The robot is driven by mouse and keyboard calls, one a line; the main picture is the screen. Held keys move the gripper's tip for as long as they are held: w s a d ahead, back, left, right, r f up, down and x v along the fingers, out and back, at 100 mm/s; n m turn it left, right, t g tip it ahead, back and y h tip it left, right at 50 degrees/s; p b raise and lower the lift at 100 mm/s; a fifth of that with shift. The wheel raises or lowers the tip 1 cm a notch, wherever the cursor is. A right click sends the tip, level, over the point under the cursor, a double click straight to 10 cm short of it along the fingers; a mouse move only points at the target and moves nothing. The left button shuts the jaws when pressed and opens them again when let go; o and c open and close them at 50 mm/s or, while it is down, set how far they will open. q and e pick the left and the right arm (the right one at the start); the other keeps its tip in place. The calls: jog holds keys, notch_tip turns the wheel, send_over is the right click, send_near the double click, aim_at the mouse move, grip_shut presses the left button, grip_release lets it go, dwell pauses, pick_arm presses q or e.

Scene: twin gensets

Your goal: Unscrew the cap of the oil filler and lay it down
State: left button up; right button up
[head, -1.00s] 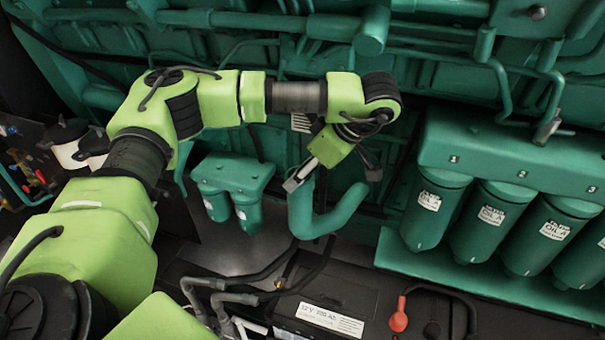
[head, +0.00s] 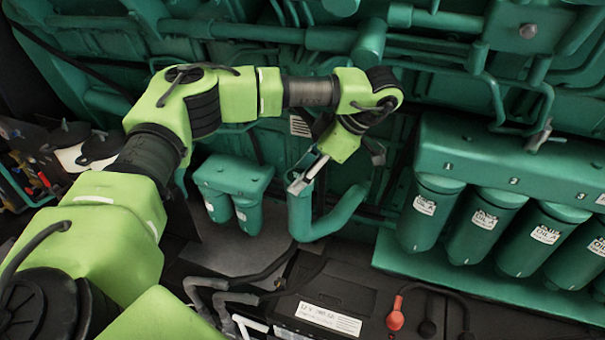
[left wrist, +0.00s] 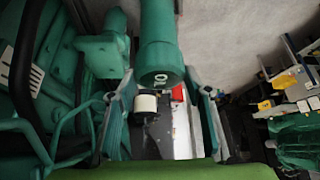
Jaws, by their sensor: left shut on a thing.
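The oil filler is a green bent pipe (head: 328,222) in the middle of the head view, its open arm rising to the left gripper. My left gripper (head: 299,182) is at the top of that upright arm and hides much of its end. The gripper is shut on this cap. Whether the cap is still seated on the pipe cannot be told. My right gripper is in neither view.
Several green oil filters (head: 484,218) hang at the right, and two smaller ones (head: 233,192) hang left of the pipe. A black battery (head: 345,290) with a red terminal cover (head: 396,314) lies below. Green engine pipework (head: 330,40) fills the back.

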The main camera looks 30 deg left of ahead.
aim_at(290, 175)
pick_arm(q)
jog(key=shift+r, duration=1.75)
